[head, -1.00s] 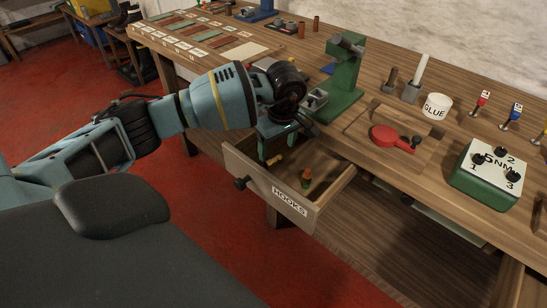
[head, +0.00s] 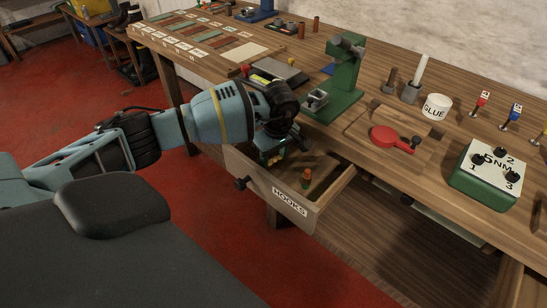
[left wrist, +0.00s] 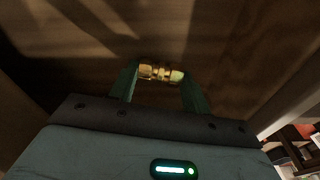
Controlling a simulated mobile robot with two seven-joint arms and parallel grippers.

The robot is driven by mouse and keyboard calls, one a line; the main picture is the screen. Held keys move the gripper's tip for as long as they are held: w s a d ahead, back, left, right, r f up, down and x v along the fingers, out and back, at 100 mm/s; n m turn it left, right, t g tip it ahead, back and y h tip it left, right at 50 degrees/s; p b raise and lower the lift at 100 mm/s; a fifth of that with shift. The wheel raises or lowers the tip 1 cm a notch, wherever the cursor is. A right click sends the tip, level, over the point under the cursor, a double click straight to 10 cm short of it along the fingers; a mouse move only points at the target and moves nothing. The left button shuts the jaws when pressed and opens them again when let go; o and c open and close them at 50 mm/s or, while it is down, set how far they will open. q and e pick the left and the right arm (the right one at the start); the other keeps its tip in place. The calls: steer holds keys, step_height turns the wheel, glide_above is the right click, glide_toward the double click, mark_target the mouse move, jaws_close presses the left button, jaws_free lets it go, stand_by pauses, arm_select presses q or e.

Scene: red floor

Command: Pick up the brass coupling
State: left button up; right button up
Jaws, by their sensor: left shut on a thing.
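The brass coupling (left wrist: 160,72) is a small gold ribbed cylinder. In the left wrist view it lies crosswise between the two green fingertips of my left gripper (left wrist: 158,84), which is shut on it. In the head view my left gripper (head: 272,154) reaches down into the open drawer labelled HOOKS (head: 318,206). The wrist mostly hides the coupling there. Whether the coupling touches the drawer floor I cannot tell. My right gripper is not in view.
A small orange and green piece (head: 307,178) stands in the drawer, right of my gripper. The green press (head: 343,85) stands on the bench just above the drawer. A red round-headed tool (head: 391,138) and a glue pot (head: 436,106) are further right.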

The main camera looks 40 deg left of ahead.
mark_target(274, 159)
arm_select(q)
steer(key=shift+c, duration=1)
steer(key=shift+r, duration=0.15)
step_height(274, 159, up, 10)
steer(key=s+d+r+m+t+h, duration=0.1)
steer(key=s+d+r+m, duration=0.2)
steer(key=s+d+m, duration=0.8)
steer(key=d+m, duration=0.2)
steer(key=m, duration=0.1)
steer(key=shift+d+m, duration=0.4)
